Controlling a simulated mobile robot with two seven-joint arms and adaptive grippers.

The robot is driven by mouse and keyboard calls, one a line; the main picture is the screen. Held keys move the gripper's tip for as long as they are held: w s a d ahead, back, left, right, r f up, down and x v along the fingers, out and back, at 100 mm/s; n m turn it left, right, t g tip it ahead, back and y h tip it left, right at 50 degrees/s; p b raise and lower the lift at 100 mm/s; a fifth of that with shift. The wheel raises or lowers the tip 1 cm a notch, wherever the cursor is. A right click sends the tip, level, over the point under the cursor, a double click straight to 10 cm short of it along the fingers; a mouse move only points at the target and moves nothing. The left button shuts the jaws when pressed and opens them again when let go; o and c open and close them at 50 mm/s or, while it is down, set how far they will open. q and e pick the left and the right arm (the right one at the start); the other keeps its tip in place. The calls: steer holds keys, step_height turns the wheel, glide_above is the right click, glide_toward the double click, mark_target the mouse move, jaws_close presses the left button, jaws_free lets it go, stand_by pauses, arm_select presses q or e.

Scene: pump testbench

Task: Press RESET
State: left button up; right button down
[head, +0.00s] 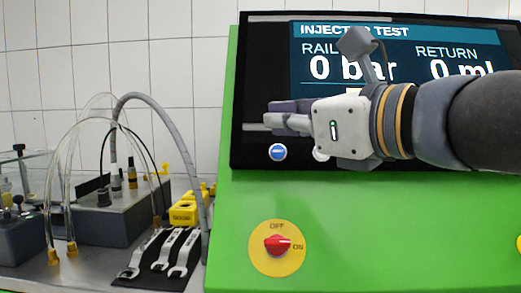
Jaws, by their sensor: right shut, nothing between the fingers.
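My right gripper (275,118) reaches in from the right in front of the dark test screen (440,110) and points left. Its fingers are shut and empty. A blue round button (278,152) sits on the screen's lower bezel, just below the fingertips. A pale round button (320,154) is beside it, partly hidden by my gripper's body. No RESET label is readable, and I cannot tell which button is RESET. I cannot tell whether the fingers touch the panel. The screen reads INJECTOR TEST, 0 bar and 0 ml. My left gripper is not in view.
A red rotary switch (277,244) on a yellow disc is on the green front (380,230) below. The green front around the switch is clear.

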mark_target(278, 152)
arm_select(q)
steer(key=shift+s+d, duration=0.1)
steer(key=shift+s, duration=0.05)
arm_select(e)
steer(key=shift+s+d+r, duration=0.1)
steer(key=shift+s+d, duration=0.05)
steer(key=shift+s, duration=0.05)
